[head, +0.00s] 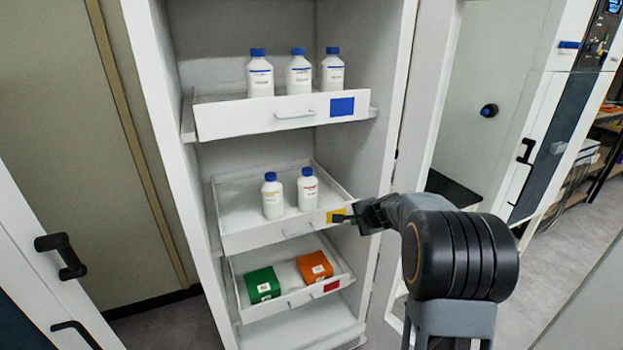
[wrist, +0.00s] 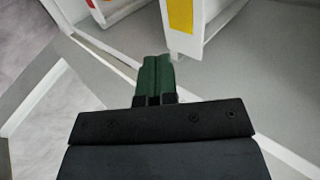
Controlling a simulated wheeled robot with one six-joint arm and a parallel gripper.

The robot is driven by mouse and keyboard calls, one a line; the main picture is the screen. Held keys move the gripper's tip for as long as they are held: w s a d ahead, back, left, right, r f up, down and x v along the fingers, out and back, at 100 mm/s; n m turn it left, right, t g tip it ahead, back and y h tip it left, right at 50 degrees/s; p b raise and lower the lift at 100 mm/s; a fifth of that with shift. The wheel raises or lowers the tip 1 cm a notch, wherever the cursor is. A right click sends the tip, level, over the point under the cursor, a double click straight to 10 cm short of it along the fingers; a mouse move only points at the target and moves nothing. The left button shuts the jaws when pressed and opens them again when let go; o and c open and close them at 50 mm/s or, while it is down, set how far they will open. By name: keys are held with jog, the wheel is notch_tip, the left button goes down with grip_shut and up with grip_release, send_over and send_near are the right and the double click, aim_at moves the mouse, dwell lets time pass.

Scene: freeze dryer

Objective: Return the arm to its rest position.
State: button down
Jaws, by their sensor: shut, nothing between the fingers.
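My gripper (head: 345,217) is in front of the right end of the middle drawer, close to its yellow label (head: 336,215) in the head view. In the wrist view the two dark green fingers of my gripper (wrist: 155,62) are together with nothing between them. The dark arm reaches in from the lower right of the head view. A white drawer corner with the yellow label (wrist: 180,15) shows just beyond the fingertips in the wrist view. I cannot tell whether the fingers touch it.
The open cabinet has a top drawer (head: 255,122) with three bottles, a middle drawer (head: 262,238) with two bottles, and a lower drawer (head: 290,299) with green and orange boxes. Open doors stand left (head: 40,290) and right (head: 495,70).

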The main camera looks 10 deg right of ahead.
jog(key=s+a+f+n+g+y+p, duration=0.1)
jog(key=s+a+n+g, duration=0.25)
jog(key=s, duration=0.35)
jog(key=s+a+f+n+g, duration=0.1)
jog(key=s+a+n+g, duration=0.15)
jog(key=s+n, duration=0.3)
jog(key=s+a+r+n+h+p, duration=0.1)
jog(key=s+a+r+n, duration=0.2)
jog(key=s, duration=0.5)
jog(key=s+a+r+n+h+p, duration=0.1)
jog(key=s+a+r+n+p, duration=0.1)
jog(key=s, duration=0.7)
notch_tip(320, 180, up, 4)
jog(key=shift+a+f+n+h, duration=0.15)
jog(key=shift+a+n+h, duration=0.3)
jog(key=shift+n, duration=0.55)
jog(key=shift+a, duration=0.1)
